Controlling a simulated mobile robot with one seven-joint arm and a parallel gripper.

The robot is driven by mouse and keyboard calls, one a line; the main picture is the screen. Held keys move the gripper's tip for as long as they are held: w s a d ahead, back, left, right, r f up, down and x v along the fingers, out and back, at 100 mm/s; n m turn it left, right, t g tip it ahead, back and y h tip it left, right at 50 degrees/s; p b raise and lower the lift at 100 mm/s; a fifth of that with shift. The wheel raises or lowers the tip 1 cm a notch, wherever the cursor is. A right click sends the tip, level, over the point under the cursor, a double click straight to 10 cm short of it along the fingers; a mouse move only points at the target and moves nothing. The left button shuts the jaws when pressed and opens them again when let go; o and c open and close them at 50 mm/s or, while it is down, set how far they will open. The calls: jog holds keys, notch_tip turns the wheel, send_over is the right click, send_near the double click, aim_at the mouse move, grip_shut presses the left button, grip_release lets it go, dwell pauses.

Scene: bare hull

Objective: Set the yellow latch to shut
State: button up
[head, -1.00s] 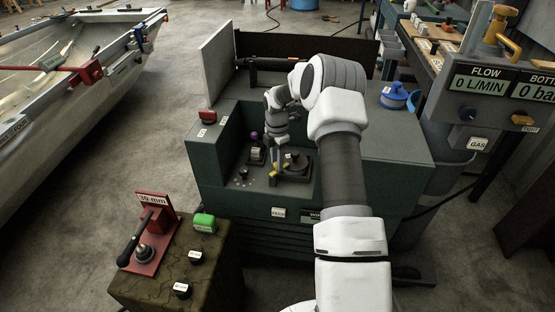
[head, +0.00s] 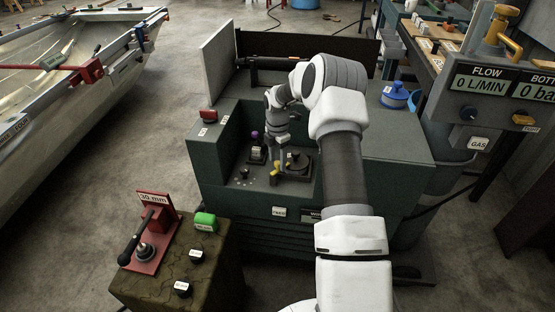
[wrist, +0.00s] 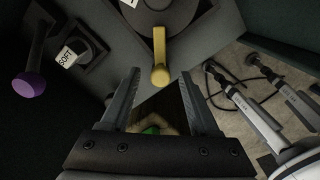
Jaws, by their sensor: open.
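The yellow latch (head: 274,177) is a short bar on a round dark base (head: 297,167) in the recess of the green machine. In the wrist view the latch (wrist: 160,58) reaches from the dark disc toward my gripper, its rounded end near the fingertips. My gripper (wrist: 160,80) is open, with one finger on each side of the line of the latch. I see nothing held, and I cannot tell whether a finger touches the latch. In the head view my arm partly hides the gripper and the disc.
A purple-ended lever (wrist: 29,84) and a block labelled SOFT (wrist: 72,52) stand to the left of the latch. The recess wall of the machine (head: 222,150) is close by. A red-plated lever stand (head: 150,240) and a green block (head: 205,222) are at front left.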

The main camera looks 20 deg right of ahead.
aim_at(277, 162)
jog(key=shift+r, duration=0.1)
notch_tip(277, 162, up, 17)
jog(key=p, duration=0.3)
jog(key=shift+r, duration=0.15)
dwell(0.3)
